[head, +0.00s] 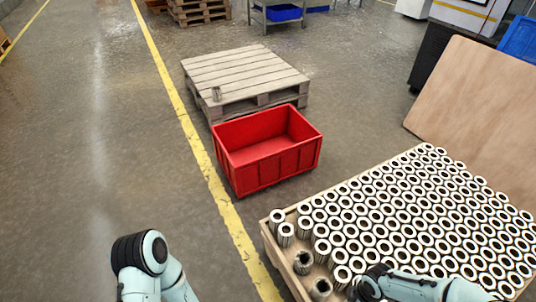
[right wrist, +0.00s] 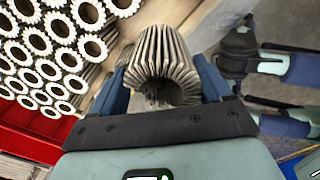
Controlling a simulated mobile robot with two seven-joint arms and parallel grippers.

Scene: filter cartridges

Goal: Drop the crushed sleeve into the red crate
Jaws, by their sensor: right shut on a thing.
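My right gripper (right wrist: 162,75) is shut on a grey pleated sleeve (right wrist: 163,58), with a blue finger on each side. The sleeve's near end is open, dark and ragged inside, with no white end ring. In the head view my right gripper (head: 366,286) is low over the near part of the cartridge tray, and I cannot single out the held sleeve there. The red crate (head: 267,178) stands on the floor left of and beyond the tray, and looks empty. My left arm shows at the bottom left, its gripper out of view.
The wooden tray (head: 273,246) holds many white-ringed cartridges (head: 420,210). Two dull, ringless ones (head: 304,262) are at its near-left corner. A tan board (head: 480,100) leans at right. Left floor is clear.

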